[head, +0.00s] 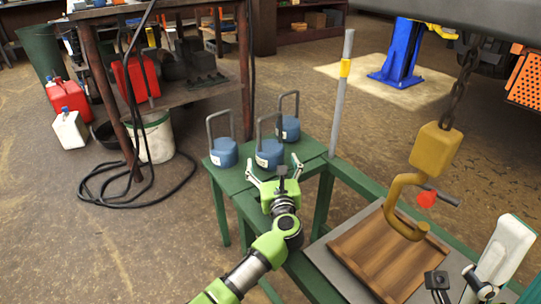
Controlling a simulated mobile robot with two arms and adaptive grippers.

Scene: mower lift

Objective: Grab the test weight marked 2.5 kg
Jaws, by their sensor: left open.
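Three blue test weights with dark loop handles stand on a green stand: one at the left (224,153), one in the middle (268,156), and one at the back right (288,129). Their pale labels are too small to read, so I cannot tell which is marked 2.5 kg. My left gripper (273,165) is open and empty, its fingers spread just in front of the middle weight. I cannot tell whether it touches the weight. My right gripper (475,275) shows only in part at the bottom right, and its jaw state is unclear.
A yellow hook (408,205) hangs on a chain over a wooden board (385,252) at the right. A workbench (120,12) with red canisters and a white bucket (152,138) is at the left.

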